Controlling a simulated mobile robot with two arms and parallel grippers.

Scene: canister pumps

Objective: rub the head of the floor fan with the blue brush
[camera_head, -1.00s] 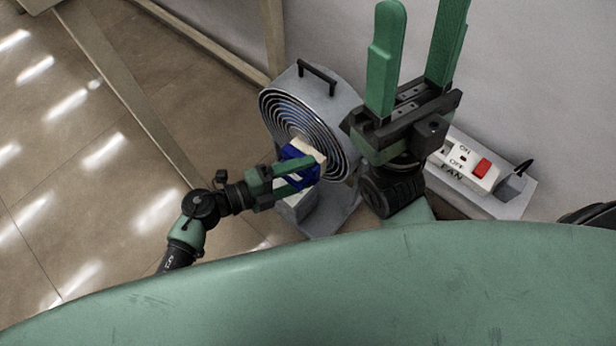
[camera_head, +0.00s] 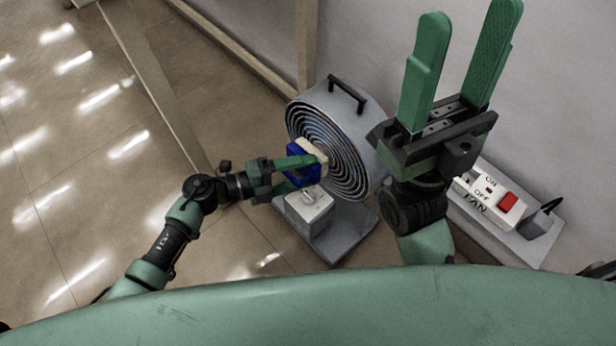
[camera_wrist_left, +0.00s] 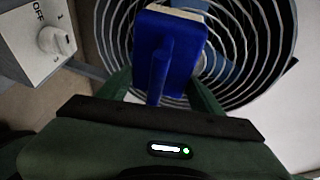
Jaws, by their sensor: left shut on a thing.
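The floor fan (camera_head: 352,112) stands on the floor by the wall, its round head with spiral grille (camera_head: 325,125) facing left. My left gripper (camera_head: 300,172) is shut on the blue brush (camera_head: 300,180). The brush's pale bristle side (camera_head: 313,151) is at the front of the grille; I cannot tell for sure if it touches. In the left wrist view the blue brush (camera_wrist_left: 167,50) stands before the grille (camera_wrist_left: 258,50), its handle between my fingers. My right gripper (camera_head: 460,60) is open and empty, raised in front of the wall.
The fan's base has a control box with a knob (camera_head: 312,205), also in the left wrist view (camera_wrist_left: 50,42). A socket panel marked FAN (camera_head: 490,205) with a red switch (camera_head: 508,202) lies at right. A wooden frame (camera_head: 306,50) stands behind the fan. Tiled floor at left is clear.

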